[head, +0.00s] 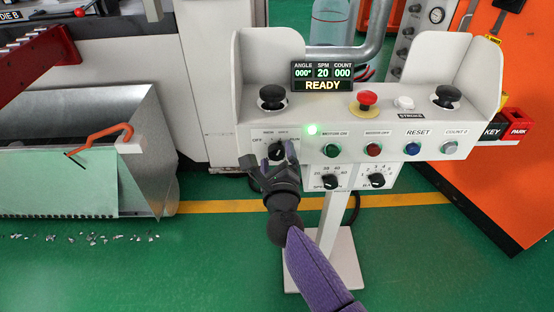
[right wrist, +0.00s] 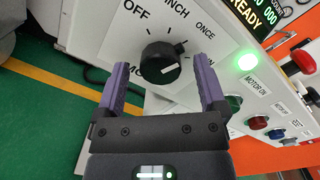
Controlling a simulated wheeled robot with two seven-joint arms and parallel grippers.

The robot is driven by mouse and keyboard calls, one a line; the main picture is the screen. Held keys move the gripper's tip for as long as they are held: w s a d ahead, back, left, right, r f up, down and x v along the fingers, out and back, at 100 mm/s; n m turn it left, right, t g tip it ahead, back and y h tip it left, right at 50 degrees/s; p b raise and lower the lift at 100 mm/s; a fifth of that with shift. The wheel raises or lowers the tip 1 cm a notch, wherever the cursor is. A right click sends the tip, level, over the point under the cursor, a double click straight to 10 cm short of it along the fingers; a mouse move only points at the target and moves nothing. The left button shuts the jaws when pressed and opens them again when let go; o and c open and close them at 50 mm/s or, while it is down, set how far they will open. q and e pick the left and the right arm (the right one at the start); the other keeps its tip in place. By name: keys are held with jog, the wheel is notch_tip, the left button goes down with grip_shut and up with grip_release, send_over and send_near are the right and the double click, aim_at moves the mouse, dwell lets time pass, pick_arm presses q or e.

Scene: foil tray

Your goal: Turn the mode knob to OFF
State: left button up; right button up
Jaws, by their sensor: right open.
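The black mode knob (head: 276,151) sits on the left of the control box front, and it shows large in the right wrist view (right wrist: 160,60). OFF, INCH and ONCE are printed around it. Its white pointer line is turned away from OFF, toward the right side of the dial; the label there is covered by a finger. My right gripper (head: 279,163) is open in front of the knob. In the right wrist view its purple fingers (right wrist: 160,78) stand on either side of the knob, with gaps showing; contact is not seen. My left gripper is not in view.
The control box (head: 452,130) carries a red mushroom button (head: 367,98), several push buttons and a lit green lamp (head: 312,129). Two smaller knobs (head: 330,181) (head: 376,181) sit below, close to my right gripper. A display (head: 322,77) reads READY. A metal bin stands left.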

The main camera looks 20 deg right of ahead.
jog(key=c, duration=0.7)
grip_shut()
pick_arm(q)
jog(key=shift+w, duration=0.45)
